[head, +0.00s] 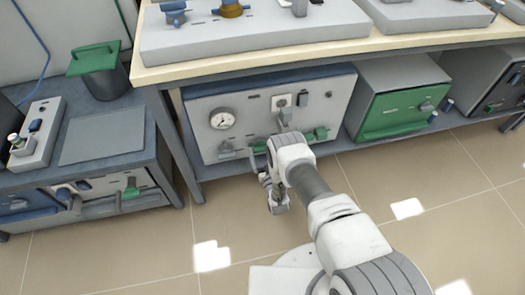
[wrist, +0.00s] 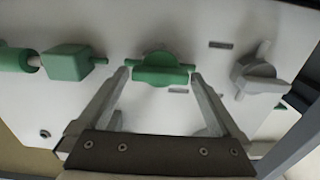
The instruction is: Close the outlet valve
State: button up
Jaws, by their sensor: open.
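A green valve handle (wrist: 160,70) sits on a pale panel in the wrist view, with a short green stub on each side. My gripper (wrist: 159,75) is open, one fingertip on either side of this handle, close to its ends. I cannot tell whether the tips touch it. A grey valve handle (wrist: 256,77) is to its right, apart from the fingers. No label tells which valve is the outlet.
In the wrist view a green block-shaped fitting (wrist: 70,62) and a green knob (wrist: 14,58) are on the left. A pressure gauge (head: 222,119) is on the unit. A green-fronted furnace (head: 398,108) stands to its right. Bench (head: 180,70) overhangs the unit; floor in front is clear.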

jog(key=c, duration=1.1)
jog(key=shift+c, duration=0.2)
jog(key=shift+n, duration=0.3)
jog(key=n, duration=0.3)
jog(key=shift+a+n, duration=0.1)
jog(key=shift+n, duration=0.3)
jog(key=n, duration=0.4)
jog(key=shift+s+a+f+n, duration=0.1)
jog(key=shift+n, duration=0.2)
jog(key=n, duration=0.4)
jog(key=shift+f+n, duration=0.1)
jog(key=shift+n, duration=2.4)
